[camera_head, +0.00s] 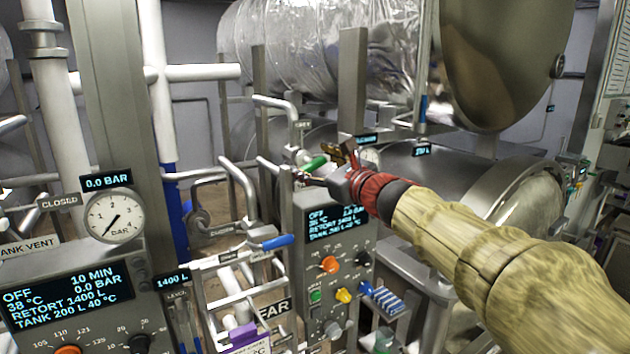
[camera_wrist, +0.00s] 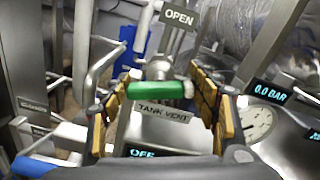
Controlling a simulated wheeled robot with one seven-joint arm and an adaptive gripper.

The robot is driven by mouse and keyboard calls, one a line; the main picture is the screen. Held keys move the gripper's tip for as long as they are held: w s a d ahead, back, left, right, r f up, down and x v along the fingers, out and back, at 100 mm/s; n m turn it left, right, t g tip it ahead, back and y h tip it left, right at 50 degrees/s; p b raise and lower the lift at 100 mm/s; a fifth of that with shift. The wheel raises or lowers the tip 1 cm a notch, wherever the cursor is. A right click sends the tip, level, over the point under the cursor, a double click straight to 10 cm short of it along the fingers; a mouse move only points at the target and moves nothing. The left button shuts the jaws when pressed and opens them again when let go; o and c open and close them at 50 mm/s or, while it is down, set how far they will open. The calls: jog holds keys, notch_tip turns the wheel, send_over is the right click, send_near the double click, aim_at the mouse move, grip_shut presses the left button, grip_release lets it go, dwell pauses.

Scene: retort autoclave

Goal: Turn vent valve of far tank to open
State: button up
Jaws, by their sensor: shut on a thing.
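The far tank's vent valve has a green handle (camera_wrist: 152,89), which lies crosswise between my fingers in the wrist view. Below it is a plate (camera_wrist: 163,112) reading TANK VENT, and above it a sign (camera_wrist: 180,17) reading OPEN. My gripper (camera_wrist: 160,98) has yellow-padded fingers at both ends of the handle and is shut on it. In the head view the green handle (camera_head: 314,164) shows beside my gripper (camera_head: 325,168), above the far control panel (camera_head: 335,270). The fingers and arm partly hide the valve there.
A gauge (camera_wrist: 250,122) and a 0.0 BAR display (camera_wrist: 270,92) stand close on the right in the wrist view. The near panel has a gauge (camera_head: 114,215) and a CLOSED sign (camera_head: 59,201). White pipes and a blue lever (camera_head: 278,241) crowd the left side.

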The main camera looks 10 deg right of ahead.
jog(key=n+b, duration=0.3)
jog(key=b, duration=0.2)
jog(key=shift+a+f+n, duration=0.1)
jog(key=shift+f+n, duration=0.2)
jog(key=shift+n, duration=0.1)
jog(key=n+b, duration=0.3)
jog(key=b, duration=0.2)
jog(key=shift+n, duration=0.3)
jog(key=n+b, duration=0.2)
jog(key=b, duration=0.1)
jog(key=shift+a+f+n, duration=0.1)
jog(key=shift+f+n, duration=0.05)
jog(key=shift+n, duration=0.15)
jog(key=n+b, duration=0.3)
jog(key=b, duration=0.1)
jog(key=shift+n, duration=0.4)
jog(key=o, duration=1.1)
jog(key=shift+o, duration=0.3)
jog(key=shift+s, duration=0.1)
